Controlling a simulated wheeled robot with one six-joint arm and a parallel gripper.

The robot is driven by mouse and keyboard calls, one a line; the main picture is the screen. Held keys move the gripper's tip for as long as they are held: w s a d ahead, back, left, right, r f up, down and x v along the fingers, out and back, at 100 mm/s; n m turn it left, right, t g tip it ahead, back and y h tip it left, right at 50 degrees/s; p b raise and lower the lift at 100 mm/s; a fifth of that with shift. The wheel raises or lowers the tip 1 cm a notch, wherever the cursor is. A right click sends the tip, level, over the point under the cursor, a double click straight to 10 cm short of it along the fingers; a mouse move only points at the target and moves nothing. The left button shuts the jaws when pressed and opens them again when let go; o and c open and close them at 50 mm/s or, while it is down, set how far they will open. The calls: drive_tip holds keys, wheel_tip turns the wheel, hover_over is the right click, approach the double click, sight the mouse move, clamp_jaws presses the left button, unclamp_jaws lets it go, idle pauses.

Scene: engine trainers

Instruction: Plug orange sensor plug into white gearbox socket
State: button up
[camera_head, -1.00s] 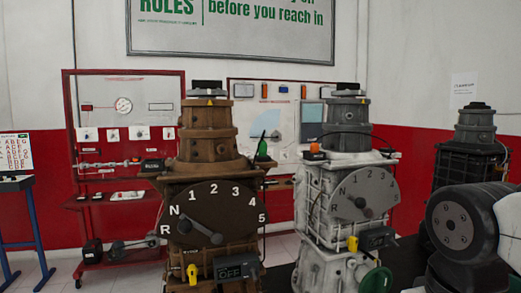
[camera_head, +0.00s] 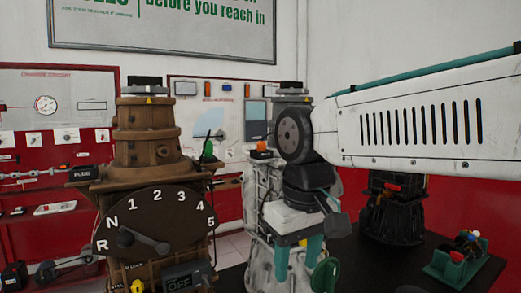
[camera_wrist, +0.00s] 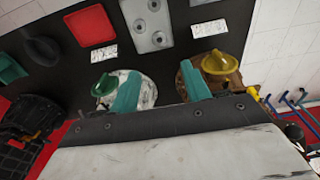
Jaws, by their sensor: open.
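The white gearbox (camera_head: 262,205) stands right of centre in the head view, partly hidden behind my arm. An orange piece (camera_head: 262,147) sits on its upper left shoulder; I cannot tell whether it is the sensor plug or whether it is seated. The white gearbox socket cannot be made out. My gripper (camera_head: 298,264) points down in front of the white gearbox, its teal fingers apart and empty. In the wrist view my gripper (camera_wrist: 158,72) is also open, with a green knob (camera_wrist: 104,85) on a white base beside the left finger and a yellow knob (camera_wrist: 222,63) beside the right.
A brown gearbox (camera_head: 150,190) with a numbered dial and a green-tipped piece (camera_head: 208,149) stands to the left. A dark gearbox (camera_head: 393,210) and a green tray (camera_head: 440,268) are on the black table at right. A red tray (camera_wrist: 90,26) shows in the wrist view.

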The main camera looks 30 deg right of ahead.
drive_tip(key=w+d+r, duration=0.4)
drive_tip(key=w+r, duration=1.2)
drive_tip(key=w, duration=0.1)
drive_tip(key=g, duration=0.1)
approach(261, 148)
drive_tip(key=shift+w+d, duration=0.3)
drive_tip(key=shift+w, duration=0.25)
drive_tip(key=shift+f, duration=1.25)
drive_tip(key=shift+w+d+f, duration=0.1)
drive_tip(key=shift+f, duration=2.5)
drive_tip(key=c, duration=1)
